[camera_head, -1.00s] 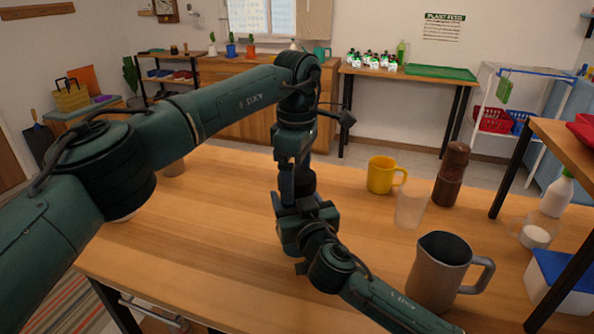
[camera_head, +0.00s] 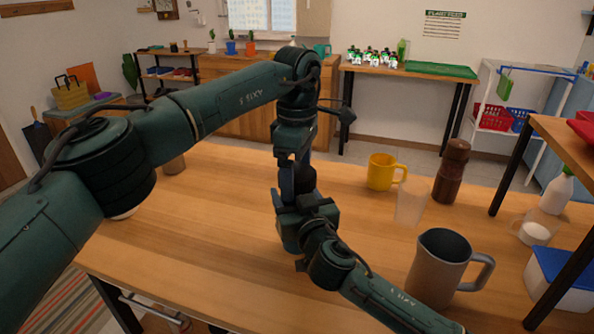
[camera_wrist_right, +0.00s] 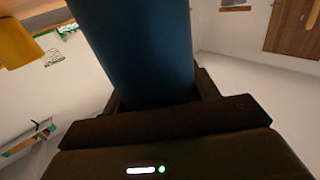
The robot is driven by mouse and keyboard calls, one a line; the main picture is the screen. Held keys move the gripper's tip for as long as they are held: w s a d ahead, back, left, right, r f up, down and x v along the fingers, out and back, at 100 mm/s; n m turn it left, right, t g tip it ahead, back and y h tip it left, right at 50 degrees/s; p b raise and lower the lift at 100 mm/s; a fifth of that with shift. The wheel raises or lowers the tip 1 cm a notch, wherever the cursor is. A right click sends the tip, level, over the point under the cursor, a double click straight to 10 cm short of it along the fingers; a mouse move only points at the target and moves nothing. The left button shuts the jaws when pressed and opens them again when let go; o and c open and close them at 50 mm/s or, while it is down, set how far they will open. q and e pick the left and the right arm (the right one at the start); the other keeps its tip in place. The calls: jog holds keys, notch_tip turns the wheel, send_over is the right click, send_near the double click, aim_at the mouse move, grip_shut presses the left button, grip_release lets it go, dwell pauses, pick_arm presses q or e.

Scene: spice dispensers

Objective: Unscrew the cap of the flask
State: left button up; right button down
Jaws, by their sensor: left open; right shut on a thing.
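The flask is a dark blue cylinder. It fills the middle of the right wrist view (camera_wrist_right: 140,50), between the fingers of my right gripper (camera_wrist_right: 155,100). In the head view my right gripper (camera_head: 306,220) is shut on the flask and holds it roughly upright above the table. My left gripper (camera_head: 294,165) comes down from above at the flask's top and is open. The arms and grippers hide most of the flask in the head view. I cannot make out the cap clearly or tell whether it is apart from the flask.
On the wooden table (camera_head: 190,245) stand a yellow mug (camera_head: 380,172), a clear cup (camera_head: 410,205), a brown pepper mill (camera_head: 451,172) and a grey pitcher (camera_head: 436,270), all right of the grippers. A shelf unit with a white bottle (camera_head: 557,194) is at the right. The table's left part is mostly clear.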

pick_arm(q)
jog(key=shift+r, duration=2.25)
pick_arm(e)
jog(key=shift+c, duration=1.8)
grip_release()
